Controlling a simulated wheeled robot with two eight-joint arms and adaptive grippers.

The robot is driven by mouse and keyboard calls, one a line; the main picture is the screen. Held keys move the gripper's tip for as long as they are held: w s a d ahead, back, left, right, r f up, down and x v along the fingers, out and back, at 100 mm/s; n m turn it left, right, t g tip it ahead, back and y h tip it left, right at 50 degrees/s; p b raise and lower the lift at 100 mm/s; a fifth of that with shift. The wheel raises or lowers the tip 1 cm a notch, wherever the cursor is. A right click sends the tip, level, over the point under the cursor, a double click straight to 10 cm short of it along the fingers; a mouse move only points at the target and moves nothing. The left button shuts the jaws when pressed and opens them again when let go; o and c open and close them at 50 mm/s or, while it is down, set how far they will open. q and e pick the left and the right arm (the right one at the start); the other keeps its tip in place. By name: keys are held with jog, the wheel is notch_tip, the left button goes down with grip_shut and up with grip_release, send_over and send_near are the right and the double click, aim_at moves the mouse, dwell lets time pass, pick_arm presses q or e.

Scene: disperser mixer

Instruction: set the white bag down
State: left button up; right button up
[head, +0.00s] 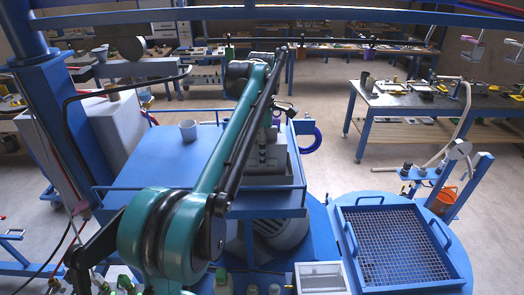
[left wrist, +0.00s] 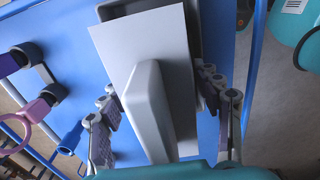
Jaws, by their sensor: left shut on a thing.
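In the left wrist view, a pale, flat-faced thing that I take for the white bag (left wrist: 138,48) lies between the fingers of my left gripper (left wrist: 163,105). The fingers are on either side of it, shut on it. A lighter grey ridge runs down its middle towards the camera. Blue surface shows behind it. In the head view, my teal left arm reaches from the lower left over the blue platform (head: 150,165). The arm covers much of the platform's right part, and I cannot make out the bag or the fingertips clearly there. My right gripper is not in view.
A blue-framed grate (head: 395,245) lies at the lower right. Small bottles and a white tray (head: 320,277) are at the front. A workbench (head: 430,100) with tools stands at the right.

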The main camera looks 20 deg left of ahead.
pick_arm(q)
jog(key=shift+a, duration=0.1)
jog(key=shift+s, duration=0.1)
jog(key=shift+f, duration=0.15)
jog(key=o, duration=1.8)
notch_tip(320, 180, up, 12)
jog(key=shift+r+p, duration=0.2)
jog(key=shift+p, duration=0.75)
